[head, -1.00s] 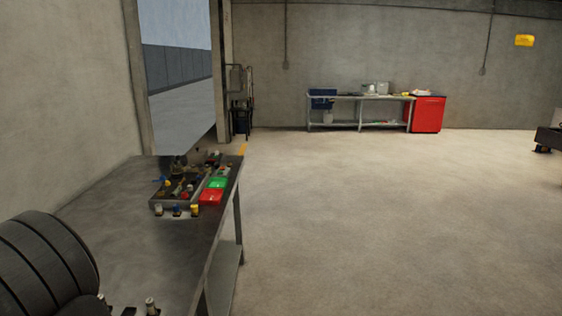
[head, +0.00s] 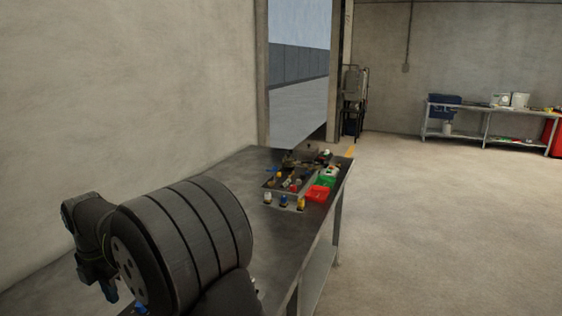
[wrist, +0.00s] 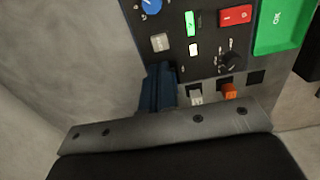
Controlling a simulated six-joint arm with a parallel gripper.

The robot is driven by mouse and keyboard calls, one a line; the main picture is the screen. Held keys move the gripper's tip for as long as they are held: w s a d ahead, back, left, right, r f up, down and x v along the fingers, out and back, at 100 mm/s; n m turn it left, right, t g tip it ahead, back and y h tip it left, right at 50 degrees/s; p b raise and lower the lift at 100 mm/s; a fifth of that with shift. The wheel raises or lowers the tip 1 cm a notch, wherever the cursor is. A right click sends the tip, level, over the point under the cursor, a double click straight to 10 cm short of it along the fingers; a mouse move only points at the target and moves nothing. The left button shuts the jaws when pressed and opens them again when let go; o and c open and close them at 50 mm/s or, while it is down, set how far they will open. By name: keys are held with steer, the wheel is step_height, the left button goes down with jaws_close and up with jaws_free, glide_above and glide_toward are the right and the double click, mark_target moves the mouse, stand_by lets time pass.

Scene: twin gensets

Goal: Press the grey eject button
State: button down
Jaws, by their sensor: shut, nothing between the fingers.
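In the wrist view a dark control panel (wrist: 205,68) shows below my gripper (wrist: 158,82). My gripper's dark blue fingers are shut and empty. Just beyond the fingertips is a square light-grey button (wrist: 159,42) with a small mark that I cannot read. Another light-grey control (wrist: 195,94) sits right of the fingers, beside an orange one (wrist: 229,91). I cannot tell which grey one is the eject button. Whether the fingers touch the panel is unclear. In the head view my gripper (head: 111,291) points down at the lower left; no panel is recognisable below it.
A blue knob (wrist: 151,6), a green lit switch (wrist: 192,23), a red switch (wrist: 235,16) and a black knob (wrist: 229,61) surround the grey button. A green tray marked OK (wrist: 284,25) lies right. A red tray (head: 317,194) stands on the metal bench (head: 220,180).

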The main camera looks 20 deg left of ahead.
step_height(320, 180, up, 4)
steer(key=shift+r, duration=0.2)
stand_by(0.3)
steer(key=shift+f, duration=4.25)
